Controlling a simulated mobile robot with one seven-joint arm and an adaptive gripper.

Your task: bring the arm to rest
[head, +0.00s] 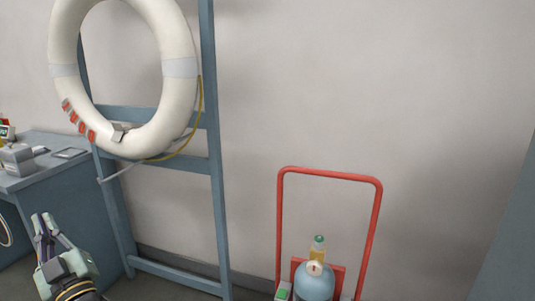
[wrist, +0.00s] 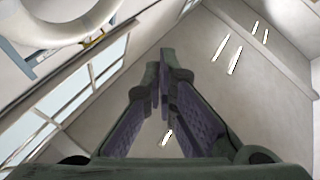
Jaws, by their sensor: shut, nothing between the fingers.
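My gripper (head: 43,222) shows at the lower left of the head view, pointing up, in front of the blue-grey desk. Its fingers also show in the wrist view (wrist: 164,75), where the tips meet. It is shut and empty. It touches nothing that I can see. The rest of my arm is cut off by the bottom edge of the head view.
A blue-grey rack (head: 217,190) holds a white ring buoy (head: 62,40) right of my gripper. A desk (head: 70,185) with small items stands at the left. A red trolley (head: 330,173) carries a pale blue cylinder (head: 314,286). The wall between rack and trolley is bare.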

